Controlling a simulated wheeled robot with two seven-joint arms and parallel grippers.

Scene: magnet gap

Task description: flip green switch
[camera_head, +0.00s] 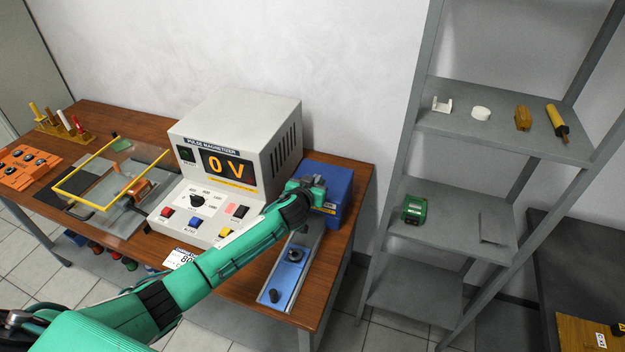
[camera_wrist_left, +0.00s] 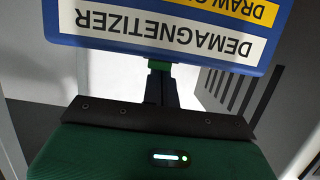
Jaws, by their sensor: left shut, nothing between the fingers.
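The pulse magnetizer (camera_head: 235,150) is a pale grey box on the wooden table, its orange display reading 0 V. A small dark green switch (camera_head: 187,154) sits at the upper left of its face, left of the display; which way it is set is too small to tell. My left gripper (camera_head: 314,184) is shut and empty, right of the magnetizer, at the blue demagnetizer box (camera_head: 338,184). In the left wrist view the shut fingertips (camera_wrist_left: 160,66) are just by the demagnetizer's label plate (camera_wrist_left: 165,30), which appears upside down; contact is unclear. My right gripper is out of view.
The magnetizer's sloped panel carries a knob (camera_head: 197,200) and red, blue and yellow buttons. A blue rail fixture (camera_head: 287,275) lies right of my left forearm. A yellow-framed clear guard (camera_head: 100,180) stands left. A grey shelf (camera_head: 500,130) with small parts stands right.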

